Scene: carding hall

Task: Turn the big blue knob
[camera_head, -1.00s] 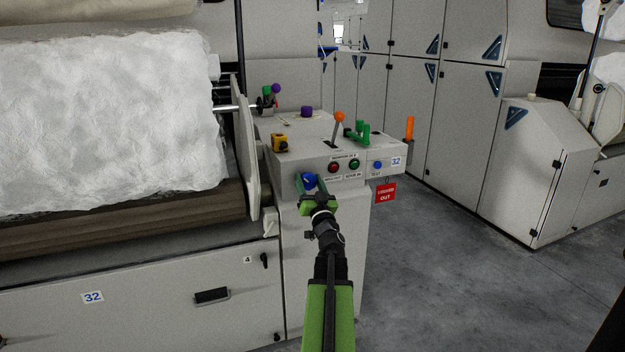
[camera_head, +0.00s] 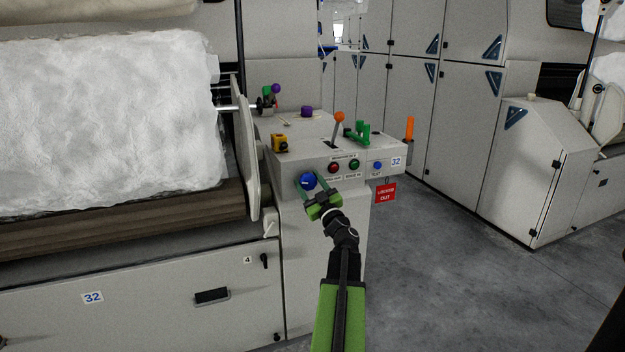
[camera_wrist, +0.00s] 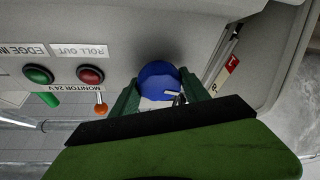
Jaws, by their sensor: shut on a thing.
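The big blue knob (camera_head: 307,180) is on the front face of the grey control box (camera_head: 290,165), low at its left side. My green gripper (camera_head: 313,186) reaches up to it from below and is shut on it, one finger at each side. In the wrist view the knob (camera_wrist: 159,80) sits between the two green fingers (camera_wrist: 160,92), with a pale mark on its face. The lower part of the knob is hidden there by the gripper body.
Red (camera_head: 333,168) and green (camera_head: 354,164) buttons and a small blue button (camera_head: 378,166) lie right of the knob. An orange-topped lever (camera_head: 339,117) and green handle (camera_head: 361,132) stand on top. A red locked-out sign (camera_head: 386,193) hangs below. Grey floor is free at right.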

